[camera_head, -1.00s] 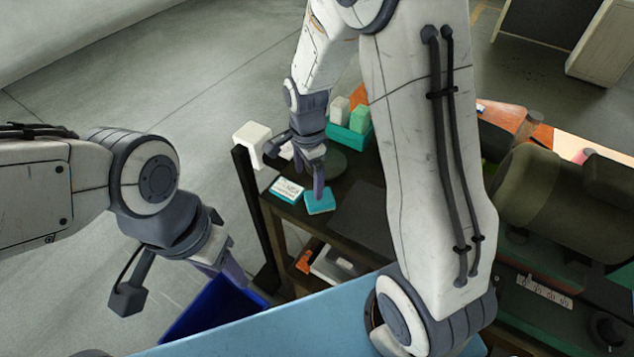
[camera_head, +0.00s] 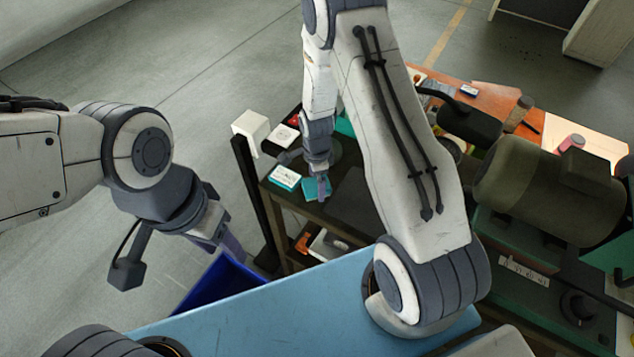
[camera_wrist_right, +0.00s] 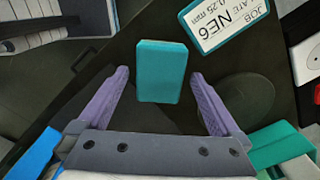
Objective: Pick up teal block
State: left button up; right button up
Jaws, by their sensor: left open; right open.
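The teal block (camera_wrist_right: 162,71) lies flat on a dark bench top. In the right wrist view it sits between and just beyond the fingers of my right gripper (camera_wrist_right: 160,95), which is open with both fingers clear of it. In the head view the teal block (camera_head: 313,187) is partly hidden by my right gripper (camera_head: 322,188). My left gripper (camera_head: 232,246) is open and empty, out over the floor near a blue bin.
A teal-and-white labelled box (camera_wrist_right: 228,20) lies close beside the block, and also shows in the head view (camera_head: 285,178). A white block-shaped fitting (camera_head: 250,130) tops a dark post. A blue bin (camera_head: 215,282) stands below my left gripper. A motor (camera_head: 550,195) is at right.

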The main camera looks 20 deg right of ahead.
jog(key=shift+f, duration=0.75)
jog(key=c, duration=1.5)
jog(key=shift+c, duration=0.2)
